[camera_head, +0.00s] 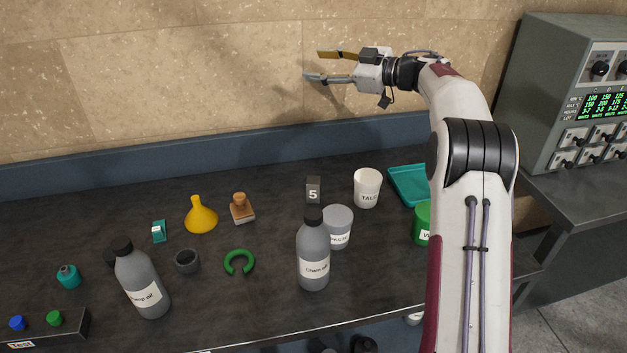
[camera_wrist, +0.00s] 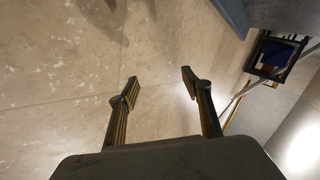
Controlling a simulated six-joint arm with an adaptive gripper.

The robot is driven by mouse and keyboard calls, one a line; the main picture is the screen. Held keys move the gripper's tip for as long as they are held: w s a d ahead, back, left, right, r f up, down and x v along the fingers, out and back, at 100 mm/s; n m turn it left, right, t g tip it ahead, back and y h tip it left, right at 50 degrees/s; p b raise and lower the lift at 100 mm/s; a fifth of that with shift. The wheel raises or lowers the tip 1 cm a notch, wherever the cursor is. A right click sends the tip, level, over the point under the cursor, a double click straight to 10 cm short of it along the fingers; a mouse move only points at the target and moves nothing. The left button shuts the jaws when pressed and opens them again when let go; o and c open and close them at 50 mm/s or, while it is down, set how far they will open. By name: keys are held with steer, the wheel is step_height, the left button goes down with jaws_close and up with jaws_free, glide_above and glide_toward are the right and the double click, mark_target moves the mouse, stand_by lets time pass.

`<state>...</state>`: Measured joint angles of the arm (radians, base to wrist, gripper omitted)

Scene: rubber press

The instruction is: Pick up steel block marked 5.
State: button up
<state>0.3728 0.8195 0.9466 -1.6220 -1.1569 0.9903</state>
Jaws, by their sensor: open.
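The steel block marked 5 (camera_head: 313,190) is a small dark block with a white 5 on its face. It stands on the dark bench top near the back, in the head view. A grey bottle labelled Chain oil (camera_head: 313,255) stands in front of it, and its cap comes close to the block's lower edge in the picture. My gripper (camera_head: 318,66) is raised well above the bench, near the wall, with its fingers pointing left. It is open and empty. The wrist view shows its two fingers (camera_wrist: 160,82) apart, with only wall between them; the block is not in that view.
A grey waste tub (camera_head: 338,228) and a white talc tub (camera_head: 367,187) stand right of the block. A teal tray (camera_head: 408,184) is partly behind my arm. The bench immediately left of the block is clear.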

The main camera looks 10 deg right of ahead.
steer(key=s+d+f+n+g, duration=0.1)
steer(key=s+f+g, duration=0.15)
steer(key=f, duration=0.45)
steer(key=s+d+f+g, duration=0.1)
steer(key=f+g, duration=0.2)
steer(key=f, duration=0.3)
steer(key=g, duration=0.4)
glide_toward(315, 180)
steer(key=shift+s+a+f+n+y, duration=0.1)
steer(key=shift+s+f+n+y, duration=0.1)
steer(key=shift+n+y, duration=0.15)
steer(key=shift+a, duration=0.15)
steer(key=shift+x, duration=1.15)
steer(key=shift+w, duration=0.1)
steer(key=shift+f+x, duration=0.2)
steer(key=shift+x, duration=2.4)
steer(key=shift+w, duration=0.15)
